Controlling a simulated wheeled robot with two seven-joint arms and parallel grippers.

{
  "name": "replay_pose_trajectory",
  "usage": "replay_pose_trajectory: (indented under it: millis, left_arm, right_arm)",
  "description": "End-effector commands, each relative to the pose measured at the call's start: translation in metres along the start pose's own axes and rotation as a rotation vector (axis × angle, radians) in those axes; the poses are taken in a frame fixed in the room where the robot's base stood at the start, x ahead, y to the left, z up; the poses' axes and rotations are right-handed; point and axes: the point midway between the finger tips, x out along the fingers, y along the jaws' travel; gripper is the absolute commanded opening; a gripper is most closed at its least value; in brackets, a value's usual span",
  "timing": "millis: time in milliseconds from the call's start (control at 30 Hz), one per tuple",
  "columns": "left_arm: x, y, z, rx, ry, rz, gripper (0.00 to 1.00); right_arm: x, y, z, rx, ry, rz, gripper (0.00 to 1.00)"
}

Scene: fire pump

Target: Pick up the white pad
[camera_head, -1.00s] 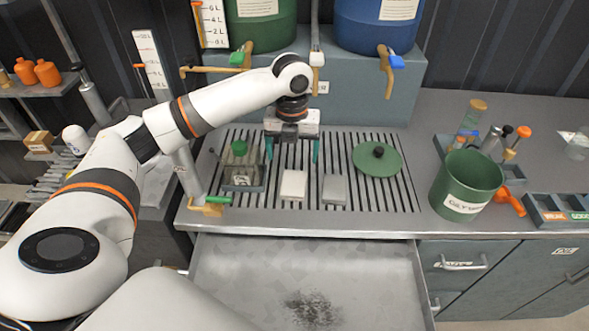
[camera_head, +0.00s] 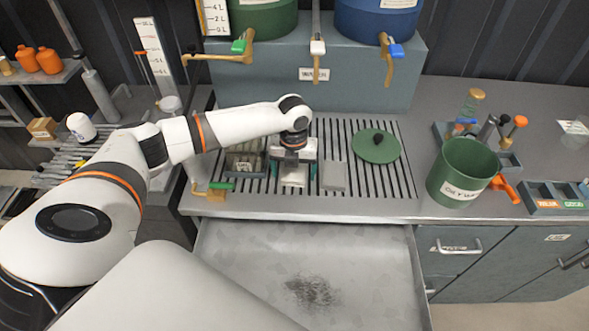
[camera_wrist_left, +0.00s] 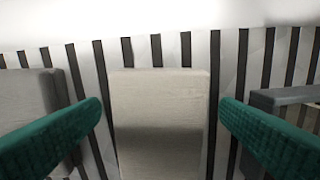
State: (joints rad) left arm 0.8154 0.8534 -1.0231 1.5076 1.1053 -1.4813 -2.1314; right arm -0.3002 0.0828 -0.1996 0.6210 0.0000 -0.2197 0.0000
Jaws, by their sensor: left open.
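The white pad (camera_head: 292,180) lies flat on the slotted grate of the bench, partly hidden under my left gripper in the head view. My left gripper (camera_head: 294,173) is open, with its green fingers on either side of the pad. In the left wrist view the pad (camera_wrist_left: 158,100) lies between the spread fingers of the gripper (camera_wrist_left: 163,120), with a gap on each side. A shadow crosses the pad's lower part. My right gripper is not in view.
A grey pad (camera_head: 333,176) lies just right of the white pad. A small tray (camera_head: 244,168) stands to its left. A green lid (camera_head: 377,146) and green bucket (camera_head: 463,173) are further right. An open drawer (camera_head: 230,250) juts out in front.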

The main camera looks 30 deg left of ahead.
Motion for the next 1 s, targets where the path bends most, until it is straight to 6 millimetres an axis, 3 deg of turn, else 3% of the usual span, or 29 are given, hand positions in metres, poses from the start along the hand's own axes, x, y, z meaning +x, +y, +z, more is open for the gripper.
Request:
replay_pose_trajectory:
  millis: [167,433,767,1000]
  left_arm:
    - [0.000,0.000,0.000,0.000,0.000,0.000,0.82]
    - [-0.001,0.000,0.000,0.000,0.000,0.001,0.38]
    - [-0.008,0.001,-0.001,0.000,0.002,0.003,0.37]
    - [-0.052,0.001,-0.001,0.001,0.004,0.004,0.37]
  right_arm:
    - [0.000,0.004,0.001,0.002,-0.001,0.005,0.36]
    - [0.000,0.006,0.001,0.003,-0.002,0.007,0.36]
    - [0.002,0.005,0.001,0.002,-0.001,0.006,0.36]
    - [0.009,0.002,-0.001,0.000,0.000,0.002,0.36]
